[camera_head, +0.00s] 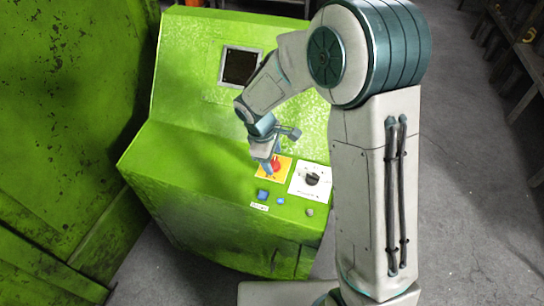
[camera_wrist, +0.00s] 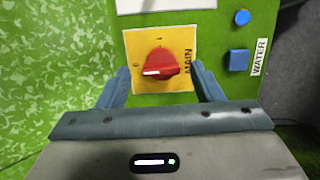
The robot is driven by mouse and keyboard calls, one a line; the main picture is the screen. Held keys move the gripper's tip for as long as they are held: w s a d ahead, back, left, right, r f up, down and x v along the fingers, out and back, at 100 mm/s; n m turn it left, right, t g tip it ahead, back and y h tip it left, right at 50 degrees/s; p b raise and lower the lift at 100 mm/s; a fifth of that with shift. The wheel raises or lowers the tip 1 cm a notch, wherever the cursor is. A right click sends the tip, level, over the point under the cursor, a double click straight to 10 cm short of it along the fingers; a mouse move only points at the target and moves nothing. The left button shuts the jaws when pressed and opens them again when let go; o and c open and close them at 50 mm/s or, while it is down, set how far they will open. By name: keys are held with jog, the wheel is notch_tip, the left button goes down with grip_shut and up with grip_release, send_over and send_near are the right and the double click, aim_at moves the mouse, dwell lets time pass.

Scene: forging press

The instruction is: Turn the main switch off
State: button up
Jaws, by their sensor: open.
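The main switch (camera_wrist: 160,65) is a red rotary knob on a yellow square plate (camera_wrist: 183,40) marked "MAIN". In the head view the red knob (camera_head: 276,164) shows on the green console's sloped top, partly behind my gripper. My gripper (camera_wrist: 160,82) is open, with one finger on each side of the lower part of the yellow plate. The knob stands between and just beyond the fingertips. I cannot tell whether they touch anything. The head view shows my gripper (camera_head: 269,168) over the plate.
A white plate with a black rotary knob (camera_head: 312,179) is beside the yellow plate. A blue square button (camera_wrist: 239,60) labelled "WATER" and a round blue button (camera_wrist: 242,17) are close by. The green console (camera_head: 190,160) has a dark screen (camera_head: 240,66). A green wall (camera_head: 60,120) stands at left.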

jog(key=v, duration=1.3)
jog(key=shift+p, duration=0.35)
jog(key=shift+r, duration=0.1)
jog(key=s+d+r+m+t+y+p, duration=0.1)
jog(key=s+d+r+m, duration=0.1)
jog(key=s+d+m, duration=0.5)
jog(key=s+d+r+m+y+p, duration=0.1)
jog(key=s+d+r+m, duration=0.2)
jog(key=s+d+m, duration=0.4)
jog(key=s+d, duration=0.2)
jog(key=s, duration=0.2)
jog(key=shift+d+r+t+p, duration=0.2)
jog(key=shift+d+t+p, duration=0.1)
jog(key=shift+t, duration=0.1)
